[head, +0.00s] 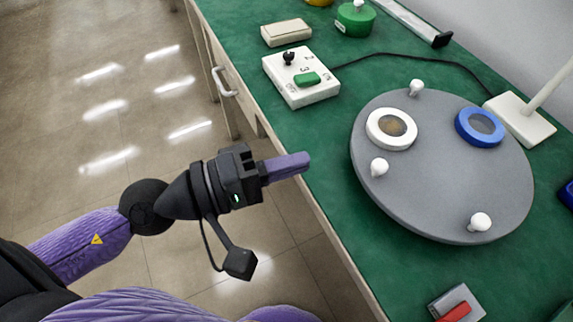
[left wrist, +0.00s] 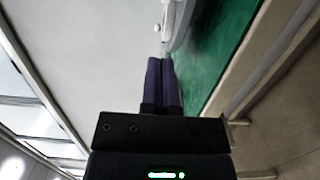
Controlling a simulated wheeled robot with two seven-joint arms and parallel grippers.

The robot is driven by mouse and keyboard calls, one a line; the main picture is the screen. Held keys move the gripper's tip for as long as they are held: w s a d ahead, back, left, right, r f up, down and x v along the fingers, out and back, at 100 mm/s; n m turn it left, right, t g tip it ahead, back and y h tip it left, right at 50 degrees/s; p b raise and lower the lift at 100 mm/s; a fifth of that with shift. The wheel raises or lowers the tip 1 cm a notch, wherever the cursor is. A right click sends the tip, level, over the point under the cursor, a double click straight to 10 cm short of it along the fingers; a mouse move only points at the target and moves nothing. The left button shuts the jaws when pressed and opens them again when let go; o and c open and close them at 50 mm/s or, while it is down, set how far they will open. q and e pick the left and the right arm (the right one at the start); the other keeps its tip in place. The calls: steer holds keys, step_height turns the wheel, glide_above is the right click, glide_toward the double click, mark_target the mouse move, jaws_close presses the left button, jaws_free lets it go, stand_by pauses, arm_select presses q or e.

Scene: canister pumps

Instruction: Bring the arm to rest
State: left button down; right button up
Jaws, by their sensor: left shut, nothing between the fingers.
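My left gripper (head: 306,160) is shut and empty, with its purple fingers pressed together. In the head view it hangs in the air by the near edge of the green table (head: 330,135), left of the grey round plate. It also shows in the left wrist view (left wrist: 160,62), with its fingers side by side. My left arm (head: 90,235) reaches in from the left. My right gripper is not in view.
The grey round plate (head: 440,185) bears a white ring (head: 374,124), a blue ring (head: 464,130) and white knobs. A white control box (head: 290,92) with a green switch stands behind. A grey and red block (head: 436,305) lies in front. Floor at left is clear.

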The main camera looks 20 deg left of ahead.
arm_select(q)
steer(key=shift+s+a, duration=0.2)
steer(key=shift+s, duration=0.15)
